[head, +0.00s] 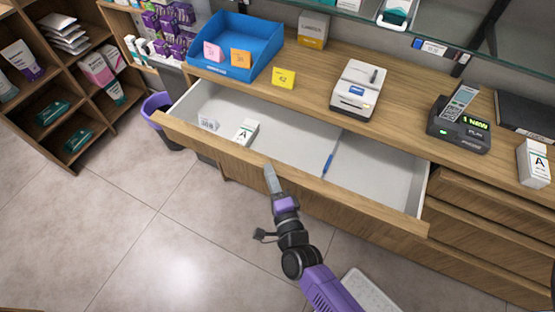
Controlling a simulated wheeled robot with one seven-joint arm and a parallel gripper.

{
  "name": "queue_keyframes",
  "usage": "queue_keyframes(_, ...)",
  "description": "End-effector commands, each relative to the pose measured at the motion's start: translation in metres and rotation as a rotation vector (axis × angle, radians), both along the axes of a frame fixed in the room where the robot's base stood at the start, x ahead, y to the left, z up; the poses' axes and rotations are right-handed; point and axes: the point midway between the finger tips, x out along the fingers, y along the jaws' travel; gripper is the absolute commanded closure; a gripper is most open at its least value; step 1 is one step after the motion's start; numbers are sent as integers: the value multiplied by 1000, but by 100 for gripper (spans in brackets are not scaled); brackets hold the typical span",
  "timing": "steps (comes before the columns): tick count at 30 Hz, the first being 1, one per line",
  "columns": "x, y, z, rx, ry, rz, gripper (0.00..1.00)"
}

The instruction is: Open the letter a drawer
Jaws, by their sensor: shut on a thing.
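The wide wooden drawer (340,198) under the counter is pulled out, and its pale grey inside shows. Inside it lie a white box marked "A" (246,132), a small white labelled item (208,123) and a blue pen (328,164). A divider parts the left and right compartments. My gripper (269,170) is at the middle of the drawer's front and shut on it. The exact grip and any handle are hidden by the fingers and the drawer's edge.
On the counter (300,75) stand a blue tray (266,72), a white device (357,95), a phone dock (458,130) and another "A" box (533,165). A purple bin (157,107) is left of the drawer. The tiled floor (150,220) in front is mostly clear.

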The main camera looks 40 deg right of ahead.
Motion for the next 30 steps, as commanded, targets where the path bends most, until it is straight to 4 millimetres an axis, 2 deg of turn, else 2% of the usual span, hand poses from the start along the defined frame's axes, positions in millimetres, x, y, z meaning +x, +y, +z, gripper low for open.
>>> queue_keyframes(6,-5,14,-1,3,2,0,100)
queue_keyframes(18,-6,15,-1,2,1,1,100)
queue_keyframes(19,-6,15,-1,2,1,1,80)
queue_keyframes(20,-6,15,-1,2,1,1,75)
queue_keyframes(30,-7,16,-1,1,0,1,75)
